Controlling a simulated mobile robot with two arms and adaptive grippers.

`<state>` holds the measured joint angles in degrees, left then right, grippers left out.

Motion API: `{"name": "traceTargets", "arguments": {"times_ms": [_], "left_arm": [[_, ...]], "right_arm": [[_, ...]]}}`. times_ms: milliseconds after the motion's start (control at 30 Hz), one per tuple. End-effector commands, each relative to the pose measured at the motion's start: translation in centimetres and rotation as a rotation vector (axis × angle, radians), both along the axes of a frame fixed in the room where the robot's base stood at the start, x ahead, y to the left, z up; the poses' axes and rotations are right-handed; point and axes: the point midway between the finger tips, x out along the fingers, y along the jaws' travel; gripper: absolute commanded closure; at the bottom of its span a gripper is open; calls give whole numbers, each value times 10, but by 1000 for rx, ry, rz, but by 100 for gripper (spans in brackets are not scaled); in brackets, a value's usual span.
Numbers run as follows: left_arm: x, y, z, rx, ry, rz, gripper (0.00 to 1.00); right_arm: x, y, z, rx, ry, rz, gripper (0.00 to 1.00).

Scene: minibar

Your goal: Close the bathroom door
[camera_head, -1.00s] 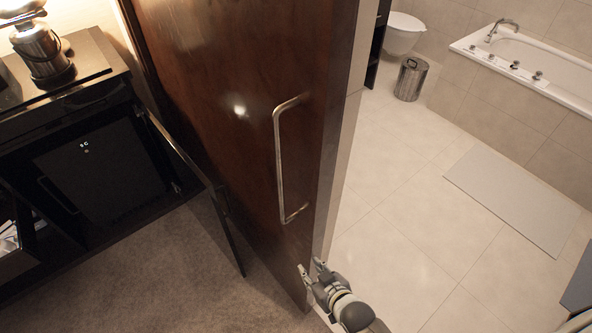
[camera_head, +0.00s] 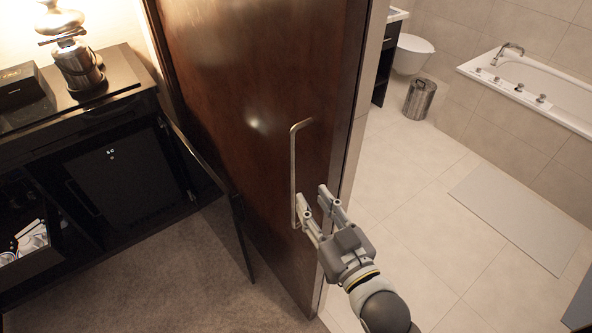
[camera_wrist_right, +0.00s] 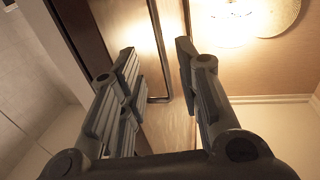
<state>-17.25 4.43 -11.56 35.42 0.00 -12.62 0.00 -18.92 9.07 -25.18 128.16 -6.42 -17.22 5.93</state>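The bathroom door (camera_head: 235,110) is a dark brown wooden panel and stands open beside the bathroom opening. Its metal bar handle (camera_head: 293,165) is on the face toward the dark cabinet. My right gripper (camera_head: 310,200) is at the lower part of the handle, near the door's free edge. Its two fingers are apart. In the right wrist view, the handle (camera_wrist_right: 160,99) shows in the gap between the open fingers (camera_wrist_right: 157,60). I cannot tell whether a finger touches it. My left gripper is not in view.
A black cabinet (camera_head: 75,130) with an open minibar door (camera_head: 215,190) stands left of the bathroom door, close to it. In the bathroom are a bin (camera_head: 419,99), a toilet (camera_head: 412,52), a bathtub (camera_head: 535,85) and a grey mat (camera_head: 510,215). The tiled floor between is clear.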

Motion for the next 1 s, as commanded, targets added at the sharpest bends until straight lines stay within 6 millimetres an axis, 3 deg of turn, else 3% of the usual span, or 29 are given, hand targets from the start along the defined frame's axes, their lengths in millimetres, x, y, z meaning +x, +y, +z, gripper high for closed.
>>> {"name": "traceTargets", "arguments": {"times_ms": [300, 500, 1000], "left_arm": [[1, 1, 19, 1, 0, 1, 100], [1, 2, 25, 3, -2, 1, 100], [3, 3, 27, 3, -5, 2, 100]], "right_arm": [[53, 24, 3, 0, 0, 0, 69], [77, 36, 1, 0, 1, 0, 69], [88, 41, -1, -1, 2, 0, 71]]}}
